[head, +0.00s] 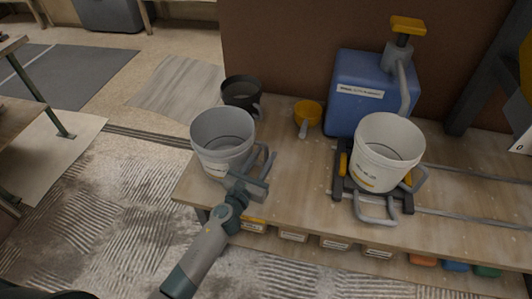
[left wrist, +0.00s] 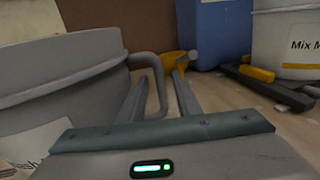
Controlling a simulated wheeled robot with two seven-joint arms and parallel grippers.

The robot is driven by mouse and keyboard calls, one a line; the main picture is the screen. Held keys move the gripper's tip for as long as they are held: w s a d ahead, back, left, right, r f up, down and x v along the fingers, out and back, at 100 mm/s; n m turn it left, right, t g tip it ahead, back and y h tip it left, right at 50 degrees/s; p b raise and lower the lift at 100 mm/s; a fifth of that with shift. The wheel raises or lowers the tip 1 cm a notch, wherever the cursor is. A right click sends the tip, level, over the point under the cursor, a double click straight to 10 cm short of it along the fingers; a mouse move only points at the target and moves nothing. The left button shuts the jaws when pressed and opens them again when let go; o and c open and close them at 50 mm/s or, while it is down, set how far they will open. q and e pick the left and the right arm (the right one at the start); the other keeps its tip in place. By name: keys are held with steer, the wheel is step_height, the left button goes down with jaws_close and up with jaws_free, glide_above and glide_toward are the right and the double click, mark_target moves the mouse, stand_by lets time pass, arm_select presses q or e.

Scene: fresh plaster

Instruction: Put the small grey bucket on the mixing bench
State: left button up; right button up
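The small grey bucket (head: 222,140) appears to stand upright on the left end of the wooden mixing bench (head: 300,185), near its front edge. Its grey side and looped handle fill the left of the left wrist view (left wrist: 60,80). My left gripper (head: 262,172) is at the handle on the bucket's right side. In the left wrist view its two fingers (left wrist: 160,95) are apart, with the handle between them and gaps visible on both sides. The bucket's base is partly hidden by the gripper. My right gripper is not in view.
A dark bucket (head: 241,93) stands behind the grey one, with a yellow scoop (head: 307,114) to its right. A white bucket (head: 388,150) sits on a stand before a blue tank (head: 358,92). Bare bench top lies between the grey and white buckets. Labelled bins sit below.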

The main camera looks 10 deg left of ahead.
arm_select(q)
steer(key=v, duration=0.8)
steer(key=shift+s+a+b, duration=0.1)
steer(key=shift+s+b, duration=0.2)
steer(key=shift+b, duration=0.1)
steer(key=shift+s+a, duration=0.15)
steer(key=shift+s, duration=0.5)
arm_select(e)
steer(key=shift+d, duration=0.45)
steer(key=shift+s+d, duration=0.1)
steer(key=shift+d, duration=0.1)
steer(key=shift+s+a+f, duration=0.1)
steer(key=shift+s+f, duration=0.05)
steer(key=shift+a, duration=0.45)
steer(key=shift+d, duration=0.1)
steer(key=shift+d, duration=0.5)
